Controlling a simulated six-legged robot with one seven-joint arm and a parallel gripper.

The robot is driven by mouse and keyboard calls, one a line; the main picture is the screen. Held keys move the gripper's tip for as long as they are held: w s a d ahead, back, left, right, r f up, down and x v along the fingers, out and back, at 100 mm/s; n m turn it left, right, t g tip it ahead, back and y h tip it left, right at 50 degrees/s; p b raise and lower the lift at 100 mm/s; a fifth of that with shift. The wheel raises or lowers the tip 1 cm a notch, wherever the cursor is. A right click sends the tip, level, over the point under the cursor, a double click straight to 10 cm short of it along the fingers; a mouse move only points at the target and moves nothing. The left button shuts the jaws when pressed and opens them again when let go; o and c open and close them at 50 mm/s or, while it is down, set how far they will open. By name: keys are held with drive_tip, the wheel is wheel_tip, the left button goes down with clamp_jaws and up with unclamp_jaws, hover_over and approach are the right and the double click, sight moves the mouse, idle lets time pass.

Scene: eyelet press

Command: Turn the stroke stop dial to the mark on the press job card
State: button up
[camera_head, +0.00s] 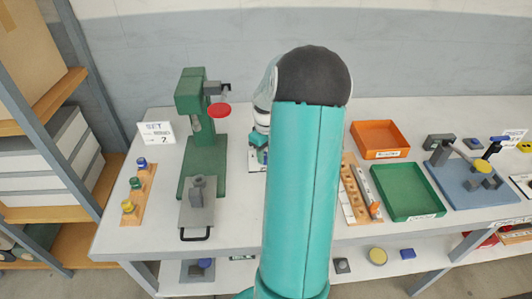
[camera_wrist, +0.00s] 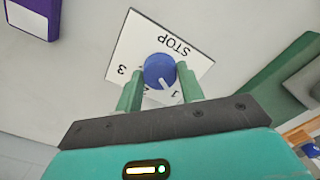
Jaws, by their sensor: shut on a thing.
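The stroke stop dial (camera_wrist: 159,69) is a blue round knob with a white pointer line, on a white plate (camera_wrist: 133,47) marked STOP and numbered 1, 2 and 3. In the wrist view the lettering is upside down. The pointer is toward the bottom of the picture, nearer the 1 than the partly hidden 2. My gripper (camera_wrist: 160,84) is shut on the dial, one green finger at each side. In the head view my arm hides the dial. The job card (camera_head: 156,133) stands left of the green press (camera_head: 205,150); it reads SET, with a small digit that looks like 2.
On the table (camera_head: 120,232), a wooden strip (camera_head: 138,193) with colored pieces lies left of the press. An orange tray (camera_head: 380,139), a green tray (camera_head: 408,191) and a blue-based fixture (camera_head: 470,182) stand to the right. A purple block (camera_wrist: 33,17) shows in the wrist view.

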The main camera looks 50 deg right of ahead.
drive_tip(key=m, duration=0.5)
drive_tip(key=shift+m, duration=0.4)
drive_tip(key=m, duration=0.5)
drive_tip(key=shift+m, duration=0.3)
drive_tip(key=o, duration=1)
